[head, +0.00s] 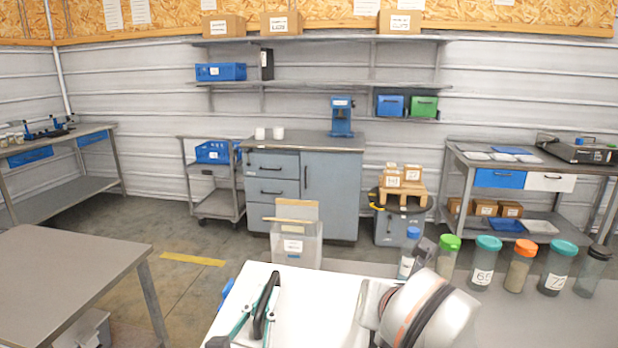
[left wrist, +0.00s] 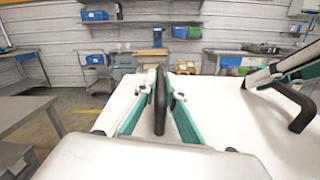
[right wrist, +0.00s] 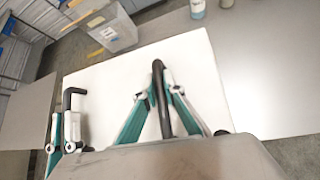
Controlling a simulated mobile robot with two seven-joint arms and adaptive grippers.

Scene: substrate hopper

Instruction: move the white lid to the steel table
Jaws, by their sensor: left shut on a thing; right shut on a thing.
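The white lid (head: 325,305) is a broad flat panel with two black bar handles, in front of me at the bottom of the head view. My left gripper (head: 264,308) is shut on its left handle (left wrist: 160,98). My right gripper (right wrist: 160,98) is shut on the other handle; in the head view my right arm hides most of it. The lid looks roughly level; what lies under it is hidden. A bare grey metal-topped table (head: 70,270) stands at the left, apart from the lid.
A grey bench (head: 520,310) behind and right of the lid carries several capped bottles, including a green-capped one (head: 448,252). A clear bin (head: 297,240) stands beyond the lid. Yellow tape (head: 193,259) marks open floor between the left table and the cabinet (head: 305,185).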

